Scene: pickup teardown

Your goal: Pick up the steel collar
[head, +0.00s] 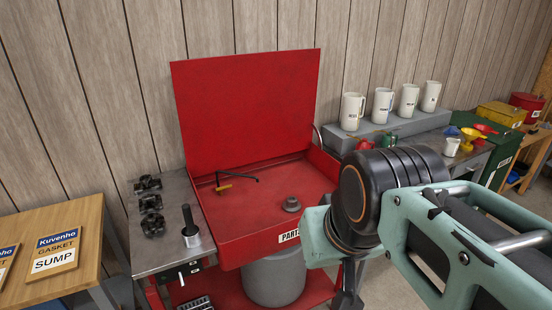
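A small grey stepped round part, which looks like the steel collar (292,204), sits on the floor of the open red parts washer (245,222), right of its middle. Its whole near side shows and nothing touches it. My arm comes in from the right, in front of the washer's right side. Dark parts that look like my gripper (346,298) show below the wrist at the bottom edge, outside the washer and lower than its front lip. Its fingers are mostly hidden or cut off, so I cannot tell their opening.
The washer's raised red lid (248,105) stands behind. A grey side bench (172,262) holds black parts and a silver cylinder with a black handle (190,232). White jugs (383,105) stand on a back-right ledge.

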